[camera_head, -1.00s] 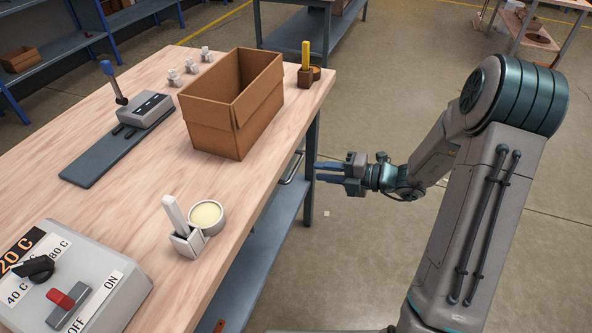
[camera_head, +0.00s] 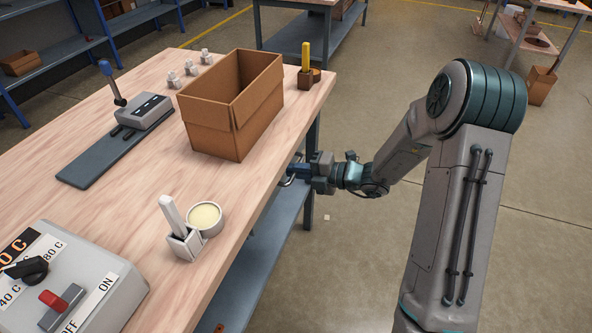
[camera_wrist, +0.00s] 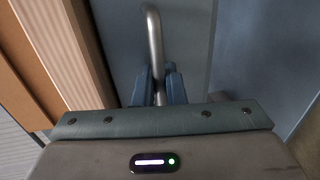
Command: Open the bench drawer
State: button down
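The drawer handle (camera_wrist: 154,35) is a grey metal bar on the blue-grey drawer front (camera_wrist: 120,30) under the bench top. In the wrist view the bar runs between the two blue fingers of my gripper (camera_wrist: 160,85), one on each side. The fingers are very close to the bar; whether they press on it is not clear. In the head view my gripper (camera_head: 294,171) is at the bench's right edge, just below the top, and its fingertips hide most of the handle. The drawer front is mostly hidden there by the bench top.
The wooden bench top (camera_head: 130,195) overhangs beside my gripper. On it stand a cardboard box (camera_head: 215,130), a yellow-handled tool in a holder (camera_head: 306,70), a white dish (camera_head: 206,217) and a control box (camera_head: 100,265). A lower shelf (camera_head: 255,255) lies beneath.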

jog(key=f+p+v, duration=0.2)
jog(key=p+v, duration=0.3)
jog(key=v, duration=0.6)
jog(key=d+f+p+v, duration=0.1)
jog(key=p+v, duration=0.4)
jog(key=v, duration=0.7)
jog(key=shift+s+f, duration=0.15)
jog(key=shift+f, duration=0.75)
jog(key=c, duration=1.6)
grip_release()
jog(key=shift+c, duration=0.2)
jog(key=v, duration=1.3)
jog(key=shift+d, duration=0.4)
jog(key=shift+a+r, duration=0.1)
